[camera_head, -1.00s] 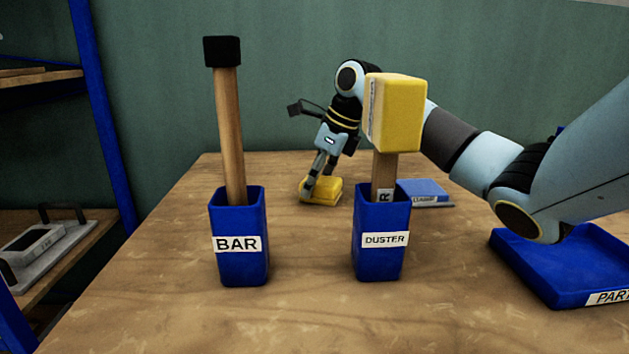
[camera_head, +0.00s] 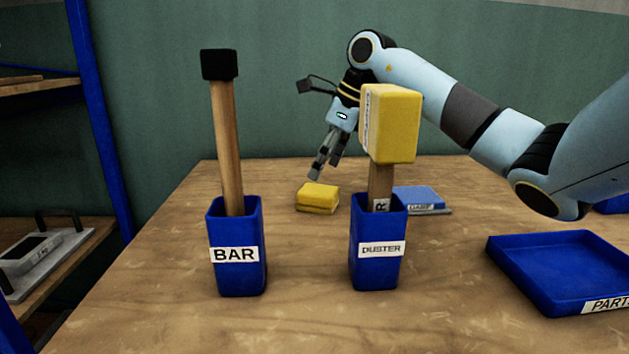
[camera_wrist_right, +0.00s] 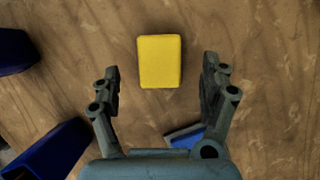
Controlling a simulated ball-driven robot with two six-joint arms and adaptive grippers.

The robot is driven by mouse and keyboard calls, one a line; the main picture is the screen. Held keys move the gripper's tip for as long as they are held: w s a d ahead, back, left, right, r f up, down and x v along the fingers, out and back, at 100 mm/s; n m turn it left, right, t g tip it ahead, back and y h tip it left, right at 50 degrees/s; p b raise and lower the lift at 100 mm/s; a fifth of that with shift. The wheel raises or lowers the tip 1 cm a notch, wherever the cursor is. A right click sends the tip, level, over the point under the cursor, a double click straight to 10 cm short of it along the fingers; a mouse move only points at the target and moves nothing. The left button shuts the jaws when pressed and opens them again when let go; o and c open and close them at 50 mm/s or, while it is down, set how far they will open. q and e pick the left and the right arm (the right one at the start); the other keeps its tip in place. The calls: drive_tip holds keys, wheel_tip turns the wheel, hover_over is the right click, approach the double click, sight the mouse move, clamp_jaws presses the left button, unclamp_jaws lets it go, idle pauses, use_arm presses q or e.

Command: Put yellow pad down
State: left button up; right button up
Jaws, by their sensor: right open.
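The yellow pad (camera_head: 318,197) lies on the wooden table, left of and behind the duster holder. In the right wrist view the yellow pad (camera_wrist_right: 160,61) lies flat beyond and between the fingertips, with bare table around it. My right gripper (camera_head: 323,171) is open and empty, just above the pad and apart from it. Its two spread fingers also show in the right wrist view (camera_wrist_right: 160,82). My left gripper is in neither view.
A blue BAR holder (camera_head: 237,279) with an upright bar and a blue DUSTER holder (camera_head: 375,272) with a yellow-headed duster stand in front. A blue pad (camera_head: 418,197) lies right of the duster. A blue parts tray (camera_head: 520,275) sits at right. The table's left front is clear.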

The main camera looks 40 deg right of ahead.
sight(334, 191)
drive_tip(key=v, duration=0.5)
drive_tip(key=shift+s+r, duration=0.1)
drive_tip(key=shift+r, duration=0.1)
drive_tip(key=shift+r, duration=0.1)
